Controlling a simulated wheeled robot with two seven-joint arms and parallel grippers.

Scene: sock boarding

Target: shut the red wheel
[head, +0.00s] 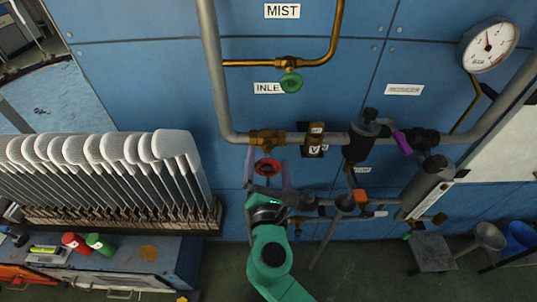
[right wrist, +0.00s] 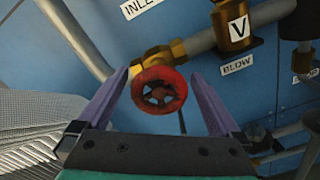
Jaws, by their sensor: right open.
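The red wheel (head: 267,167) is a small spoked handwheel on a brass valve (head: 266,138) under the grey pipe in the head view. In the right wrist view the red wheel (right wrist: 159,90) is near the centre, with its brass fitting behind it. My right gripper (head: 268,172) is open, with its two purple fingers on either side of the wheel. In the right wrist view the right gripper (right wrist: 163,92) shows a gap between each finger and the rim. I cannot tell how far the wheel is turned. My left gripper is not in view.
A green wheel (head: 291,82) sits on the brass pipe above. A brass valve marked V (head: 316,134) and a dark filter (head: 361,140) are on the pipe to the right. A rack of white sock boards (head: 110,150) stands at the left. A gauge (head: 489,46) is at upper right.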

